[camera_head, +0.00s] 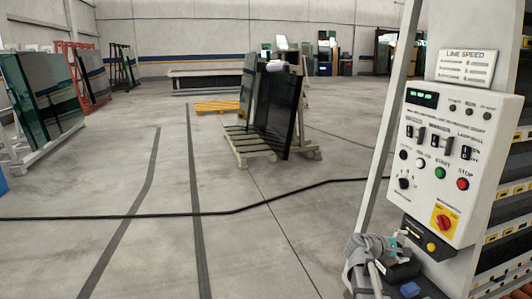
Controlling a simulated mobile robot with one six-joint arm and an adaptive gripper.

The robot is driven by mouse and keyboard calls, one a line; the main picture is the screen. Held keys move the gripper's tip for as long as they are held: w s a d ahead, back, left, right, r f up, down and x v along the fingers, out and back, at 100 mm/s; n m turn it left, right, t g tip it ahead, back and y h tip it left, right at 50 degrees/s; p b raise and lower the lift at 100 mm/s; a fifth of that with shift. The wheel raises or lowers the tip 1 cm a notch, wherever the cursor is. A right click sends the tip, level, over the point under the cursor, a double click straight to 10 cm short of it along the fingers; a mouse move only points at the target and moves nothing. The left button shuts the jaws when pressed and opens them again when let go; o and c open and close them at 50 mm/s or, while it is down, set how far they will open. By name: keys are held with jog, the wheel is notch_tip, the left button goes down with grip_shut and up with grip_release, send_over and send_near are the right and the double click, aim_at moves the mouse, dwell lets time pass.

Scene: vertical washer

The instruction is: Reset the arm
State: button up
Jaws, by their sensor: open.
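My arm, grey and folded, shows at the bottom right, with my gripper (403,264) at its end. The gripper is dark, small in the picture and partly lost against the dark parts around it. It is open, and I see nothing held in it. It appears just left of and below the washer's control panel (441,150), close to the yellow-and-red switch (443,222) in the picture. I cannot tell whether it touches the machine.
The white panel has a green button (440,173) and a red button (463,184). A black cable (270,201) crosses the floor. Dark glass sheets (277,110) stand on a wooden pallet (244,150). Glass racks (42,92) stand at the left.

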jog(key=s+a+f+m+g+y, duration=0.1)
jog(key=s+a+f+m+y, duration=0.2)
jog(key=a, duration=0.6)
jog(key=s+a+f+m+g+y+p, duration=0.1)
jog(key=s+a+f+m+y, duration=0.2)
jog(key=a, duration=0.6)
jog(key=s+a+f+m+g+y, duration=0.1)
jog(key=s+a+f+m+y, duration=0.2)
jog(key=s+a+f+y, duration=0.4)
jog(key=s+a+y, duration=0.1)
jog(key=a+y, duration=0.1)
jog(key=a, duration=0.1)
jog(key=shift+m+g, duration=0.3)
jog(key=shift+g, duration=0.1)
